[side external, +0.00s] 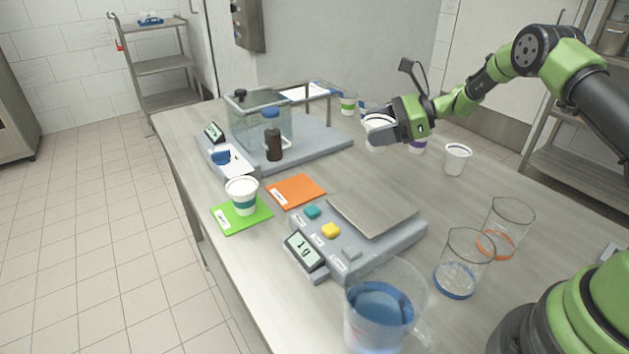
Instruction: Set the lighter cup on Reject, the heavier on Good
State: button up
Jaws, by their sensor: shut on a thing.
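My gripper (385,134) is shut on a white cup (376,146) at the back of the table; its fingers hide part of it. I cannot tell whether the cup touches the table. A second white cup with a teal band (241,198) stands upright on the green mat (226,222) at the front left. The orange mat (297,190) beside it is empty. The labels on both mats are too small to read. The grey scale (408,252) has an empty weighing plate (374,209), and its display (303,251) appears to read 1 g.
A white cup (457,160) and a purple-marked cup (418,147) stand near my gripper; a green-banded cup (348,104) is farther back. A blue-filled jug (380,310) and two glass beakers (462,265) (505,228) stand at the right front. A glass-walled device (262,122) occupies the back left.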

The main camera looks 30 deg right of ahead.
jog(key=w+a+m+t+h, duration=0.35)
jog(key=w+a, duration=0.45)
jog(key=a, duration=0.6)
jog(key=shift+g, duration=0.35)
jog(key=f, duration=0.9)
jog(key=shift+w+f, duration=0.25)
jog(key=shift+f, duration=0.1)
jog(key=shift+f, duration=0.15)
jog(key=o, duration=1)
